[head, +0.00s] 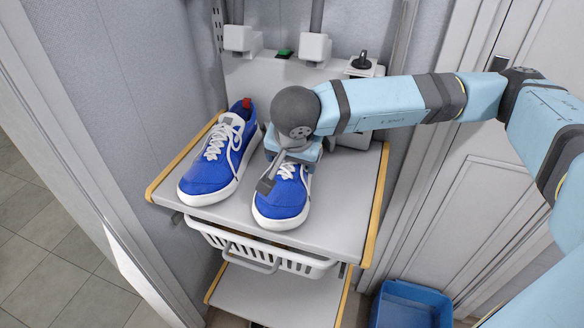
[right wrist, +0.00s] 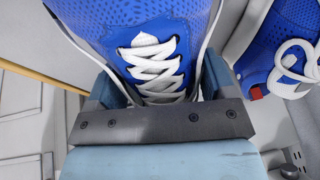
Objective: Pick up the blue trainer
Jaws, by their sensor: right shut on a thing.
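Two blue trainers with white soles and white laces are on a grey shelf (head: 330,215). The right-hand blue trainer (head: 281,204) is under my right gripper (head: 293,158), which comes down over it from above and hides its heel end. In the right wrist view this trainer (right wrist: 150,30) lies between the two jaws, its laces just beyond the gripper's palm. My right gripper is shut on it. The trainer looks to be still at shelf level. The left-hand blue trainer (head: 212,165) stands beside it, apart; part of it shows in the right wrist view (right wrist: 285,60). My left gripper is not in view.
White fixtures (head: 314,47) and a black knob (head: 362,61) stand behind the shelf. A white basket (head: 300,264) hangs under it. A blue tub (head: 412,305) is low at the right. Walls stand close on both sides. The shelf's front right is clear.

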